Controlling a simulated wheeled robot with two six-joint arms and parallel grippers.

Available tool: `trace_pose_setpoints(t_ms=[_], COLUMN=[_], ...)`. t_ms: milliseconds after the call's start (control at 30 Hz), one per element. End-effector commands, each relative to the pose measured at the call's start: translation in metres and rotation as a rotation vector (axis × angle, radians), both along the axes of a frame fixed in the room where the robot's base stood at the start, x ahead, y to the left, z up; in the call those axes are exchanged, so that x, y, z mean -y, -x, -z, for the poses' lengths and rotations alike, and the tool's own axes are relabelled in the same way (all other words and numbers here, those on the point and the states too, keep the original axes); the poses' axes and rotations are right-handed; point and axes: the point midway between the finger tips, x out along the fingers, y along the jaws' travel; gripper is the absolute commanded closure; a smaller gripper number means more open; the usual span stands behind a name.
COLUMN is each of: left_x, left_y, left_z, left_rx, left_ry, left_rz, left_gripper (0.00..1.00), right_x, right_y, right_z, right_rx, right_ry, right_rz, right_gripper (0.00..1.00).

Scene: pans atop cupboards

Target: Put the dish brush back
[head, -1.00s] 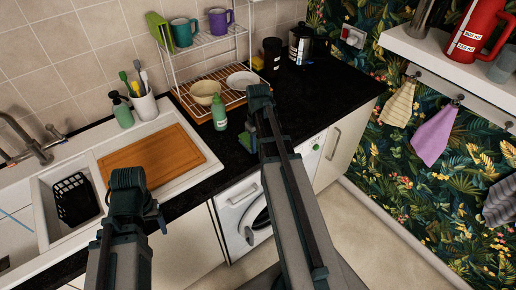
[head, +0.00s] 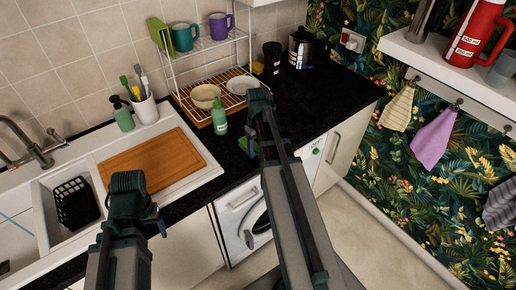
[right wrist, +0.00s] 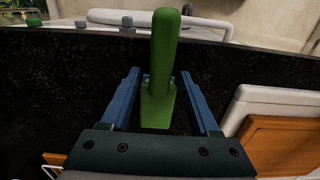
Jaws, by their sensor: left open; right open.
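A green object with a long rounded handle and a wider flat end, which looks like the dish brush (right wrist: 165,45), shows in the right wrist view. It lies between the two blue fingers of my right gripper (right wrist: 158,75), which are spread with gaps on both sides. A white cup (head: 144,107) holding several upright brushes stands behind the sink. My left gripper (head: 158,220) is open and empty in front of the sink unit; its fingertips are mostly hidden.
A green soap bottle (head: 219,118) and a wire dish rack (head: 212,70) with bowl, plate and mugs stand near my right gripper. A wooden board (head: 150,160) lies over the sink's drainer. A dark soap dispenser (head: 122,114) is beside the cup. The counter right of the brush is clear.

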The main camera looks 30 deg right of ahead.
Motion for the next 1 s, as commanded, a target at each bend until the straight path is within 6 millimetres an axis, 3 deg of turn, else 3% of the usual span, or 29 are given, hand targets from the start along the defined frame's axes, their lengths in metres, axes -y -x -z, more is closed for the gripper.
trace_pose_setpoints(t_ms=[700,1000], left_x=[0.0,0.0], left_y=[0.0,0.0], left_z=[-0.104,-0.118], left_rx=[0.0,0.0], left_ry=[0.001,0.002], left_rz=[-0.002,-0.007], left_gripper=[0.29,0.29], right_x=[0.0,0.0], right_y=[0.0,0.0], right_z=[-0.104,-0.118], right_rx=[0.0,0.0], right_ry=[0.0,0.0], right_rz=[0.0,0.0], right_gripper=[0.38,0.38])
